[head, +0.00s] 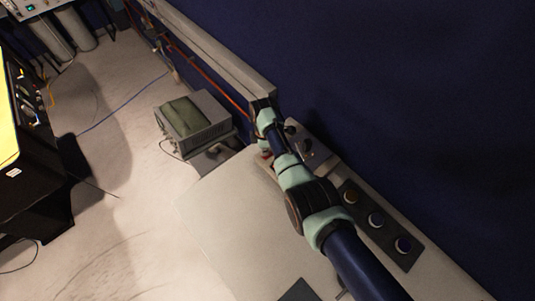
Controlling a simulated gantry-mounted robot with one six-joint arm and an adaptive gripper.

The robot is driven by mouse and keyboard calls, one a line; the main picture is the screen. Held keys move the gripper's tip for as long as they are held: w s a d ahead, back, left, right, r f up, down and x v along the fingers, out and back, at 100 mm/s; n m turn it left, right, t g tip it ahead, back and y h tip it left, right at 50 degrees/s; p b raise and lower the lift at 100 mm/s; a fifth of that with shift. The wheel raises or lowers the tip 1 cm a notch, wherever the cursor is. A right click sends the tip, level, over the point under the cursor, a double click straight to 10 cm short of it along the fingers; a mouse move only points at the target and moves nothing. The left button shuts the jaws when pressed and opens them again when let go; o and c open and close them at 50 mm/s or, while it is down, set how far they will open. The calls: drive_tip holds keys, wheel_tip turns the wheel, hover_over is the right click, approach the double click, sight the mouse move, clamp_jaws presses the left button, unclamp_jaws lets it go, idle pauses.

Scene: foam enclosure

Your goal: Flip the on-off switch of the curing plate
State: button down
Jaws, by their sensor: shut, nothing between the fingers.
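My arm reaches from the bottom right up over a pale bench (225,215). My gripper (266,155) is at its far end, small and dark, partly hidden by my own wrist; it is shut and holds nothing. A grey device with dark knobs (312,150) sits behind my forearm by the blue wall; it may be the curing plate, but I cannot tell for sure. My arm covers part of it. No on-off switch can be made out, and I cannot tell whether the gripper touches anything.
A grey box with a greenish top (195,122) stands beyond the bench's far end. A dark panel with several round knobs (376,220) lies right of my arm. The blue wall (420,90) closes the right side. The pale floor (110,220) is mostly clear.

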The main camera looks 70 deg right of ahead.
drive_tip(key=shift+f+b, duration=1.05)
drive_tip(key=shift+f, duration=0.15)
idle(0.7)
wheel_tip(320, 180, up, 7)
drive_tip(key=p, duration=0.7)
drive_tip(key=shift+r, duration=0.1)
idle(0.4)
